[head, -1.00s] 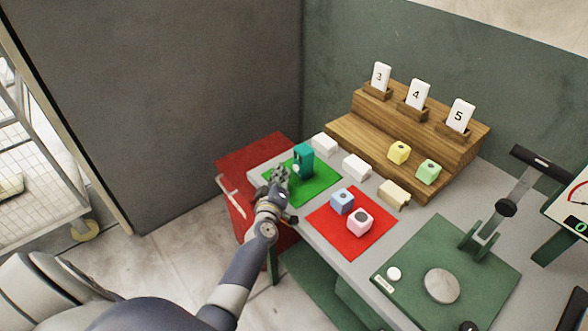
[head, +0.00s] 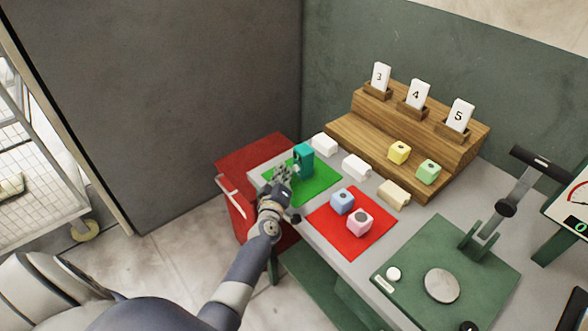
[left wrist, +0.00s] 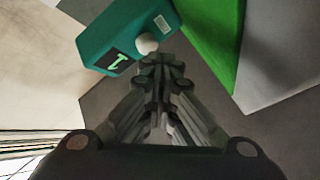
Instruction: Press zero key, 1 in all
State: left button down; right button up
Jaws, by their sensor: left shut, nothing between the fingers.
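A teal box (head: 304,158) stands on the green mat at the table's left end. In the left wrist view the teal box (left wrist: 125,35) shows a dark display reading what looks like 1, a small pale label and a round white button (left wrist: 147,43). My left gripper (head: 284,174) is shut and empty in front of the box. In the left wrist view its fingertips (left wrist: 161,70) are close to the white button; I cannot tell if they touch. A second white button (head: 394,273) sits beside an unreadable label on the green press base (head: 465,262). My right gripper is not in view.
A red mat (head: 330,236) holds a blue and a pink cube. Pale blocks (head: 355,167) lie behind. A wooden stepped stand (head: 438,126) bears cards 3, 4 and 5 and two cubes. The press lever (head: 518,185) rises at right, near a dial (head: 577,197).

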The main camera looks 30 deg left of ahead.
pick_arm(q)
jog(key=shift+w+d, duration=0.2)
jog(key=shift+w, duration=0.2)
dwell(0.6)
jog(key=shift+s+a, duration=0.1)
jog(key=shift+s, duration=0.05)
jog(key=shift+s+a, duration=0.3)
jog(key=shift+s, duration=0.35)
jog(key=shift+s+a+p, duration=0.15)
jog(key=shift+s+a, duration=0.25)
jog(key=shift+s, duration=0.35)
jog(key=shift+s+a+p, duration=0.2)
jog(key=shift+s+a, duration=0.15)
jog(key=shift+s, duration=0.4)
jog(key=shift+s+a+p, duration=0.15)
jog(key=shift+s+a, duration=0.25)
jog(key=shift+s, duration=0.35)
